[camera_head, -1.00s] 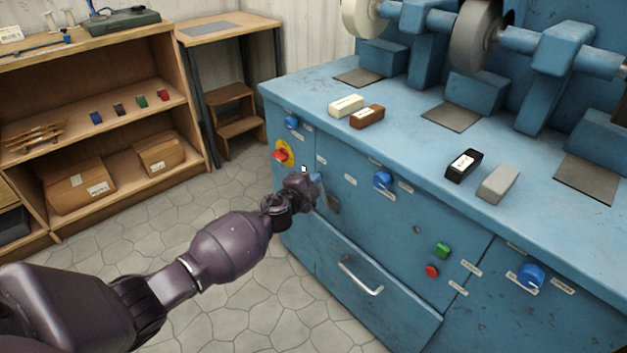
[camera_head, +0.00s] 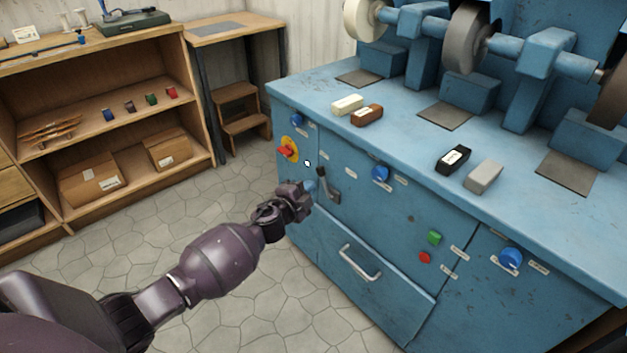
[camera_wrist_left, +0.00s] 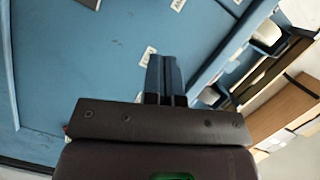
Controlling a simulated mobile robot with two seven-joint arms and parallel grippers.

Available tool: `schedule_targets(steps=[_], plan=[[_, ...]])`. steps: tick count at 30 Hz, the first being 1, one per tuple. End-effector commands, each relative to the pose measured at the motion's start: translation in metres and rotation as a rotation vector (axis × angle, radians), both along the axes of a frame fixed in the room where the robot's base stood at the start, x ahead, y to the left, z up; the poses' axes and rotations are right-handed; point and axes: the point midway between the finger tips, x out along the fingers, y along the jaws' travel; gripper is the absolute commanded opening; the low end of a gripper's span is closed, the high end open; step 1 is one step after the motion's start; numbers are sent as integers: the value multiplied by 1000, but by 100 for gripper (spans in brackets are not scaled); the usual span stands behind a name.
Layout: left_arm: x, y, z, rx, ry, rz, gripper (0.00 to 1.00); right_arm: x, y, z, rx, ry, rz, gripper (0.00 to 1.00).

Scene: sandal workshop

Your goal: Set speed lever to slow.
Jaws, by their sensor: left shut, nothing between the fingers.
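The speed lever seems to be the dark handle (camera_head: 322,179) on a grey mount on the front of the blue grinding machine (camera_head: 390,225). Its handle leans up and to the left; which labelled setting it points at is too small to read. My left gripper (camera_head: 311,186) is shut and empty, with its fingertips close to the lever's left side. Whether they touch it I cannot tell. In the left wrist view, the closed fingers (camera_wrist_left: 165,78) point at the blue panel, and the lever is not clearly seen. My right gripper is not in view.
A red switch on a yellow plate (camera_head: 288,149) sits left of the lever, with a blue knob (camera_head: 381,173) to the right. Below is a drawer handle (camera_head: 360,262). Green (camera_head: 434,237) and red (camera_head: 425,257) buttons are further right. The floor in front is clear.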

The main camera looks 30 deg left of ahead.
Motion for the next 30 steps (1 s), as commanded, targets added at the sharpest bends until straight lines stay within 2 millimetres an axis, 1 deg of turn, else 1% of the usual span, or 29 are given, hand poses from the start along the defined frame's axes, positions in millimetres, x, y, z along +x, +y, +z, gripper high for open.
schedule_targets(steps=[1,3,6,10,15,30], plan=[[-8,1,5,-1,-4,0,0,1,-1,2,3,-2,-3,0],[-17,1,6,-1,-4,0,0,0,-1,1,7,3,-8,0],[-27,1,6,-1,-3,0,0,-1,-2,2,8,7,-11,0],[-36,2,6,0,-1,0,0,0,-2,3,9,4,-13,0],[-40,2,6,0,0,0,0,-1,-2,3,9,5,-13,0],[-40,2,5,-1,1,0,0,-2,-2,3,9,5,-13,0]])
